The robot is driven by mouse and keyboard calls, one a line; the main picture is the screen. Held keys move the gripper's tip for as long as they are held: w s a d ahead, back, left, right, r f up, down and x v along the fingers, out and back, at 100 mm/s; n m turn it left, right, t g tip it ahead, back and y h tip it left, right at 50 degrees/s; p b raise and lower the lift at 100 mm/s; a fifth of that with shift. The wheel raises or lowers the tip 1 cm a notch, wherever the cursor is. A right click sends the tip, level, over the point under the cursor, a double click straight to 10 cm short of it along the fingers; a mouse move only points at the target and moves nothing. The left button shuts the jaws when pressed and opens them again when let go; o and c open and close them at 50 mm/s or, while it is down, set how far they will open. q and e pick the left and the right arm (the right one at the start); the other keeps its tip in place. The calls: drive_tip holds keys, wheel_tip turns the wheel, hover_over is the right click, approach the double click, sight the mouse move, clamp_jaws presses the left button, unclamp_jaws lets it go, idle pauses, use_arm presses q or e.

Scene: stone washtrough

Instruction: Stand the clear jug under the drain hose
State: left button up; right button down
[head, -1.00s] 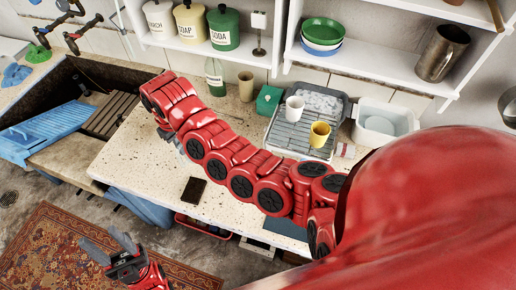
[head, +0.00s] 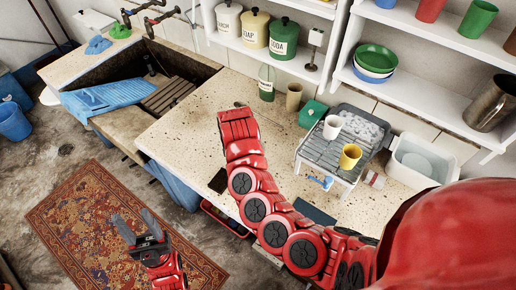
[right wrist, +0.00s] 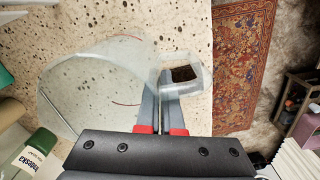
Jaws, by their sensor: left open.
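The clear jug (right wrist: 95,85) fills the left and middle of the right wrist view, its wide rim facing the camera. A squarish clear loop, seemingly its handle (right wrist: 202,80), stands out on its right. My right gripper (right wrist: 160,100) has its fingers close together at the jug's handle side and appears shut on it. In the head view, my red right arm hides the jug and the fingers. My left gripper (head: 139,227) is open and empty, low over the rug. I cannot make out a drain hose in either view.
The stone trough (head: 128,130) is at the left, a blue piece (head: 105,97) across it. The patterned rug (head: 90,225) lies below.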

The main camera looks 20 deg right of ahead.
drive_tip(key=w+d, duration=0.1)
drive_tip(key=w+d+b, duration=0.1)
drive_tip(key=w, duration=0.1)
drive_tip(key=w+d+b, duration=0.1)
drive_tip(key=shift+w+d+f, duration=0.25)
drive_tip(key=shift+d+f, duration=0.05)
drive_tip(key=shift+f, duration=0.1)
drive_tip(key=shift+w+d, duration=0.25)
drive_tip(key=shift+w, duration=0.05)
drive_tip(key=w+d+f, duration=0.1)
drive_tip(key=w+f, duration=0.1)
drive_tip(key=w+d+f+p, duration=0.1)
drive_tip(key=w, duration=0.1)
drive_tip(key=shift+d+f, duration=0.35)
drive_tip(key=shift+d, duration=0.05)
drive_tip(key=shift+w, duration=0.1)
drive_tip(key=shift+f, duration=0.1)
drive_tip(key=shift+f, duration=0.15)
drive_tip(key=c, duration=1.1)
unclamp_jaws()
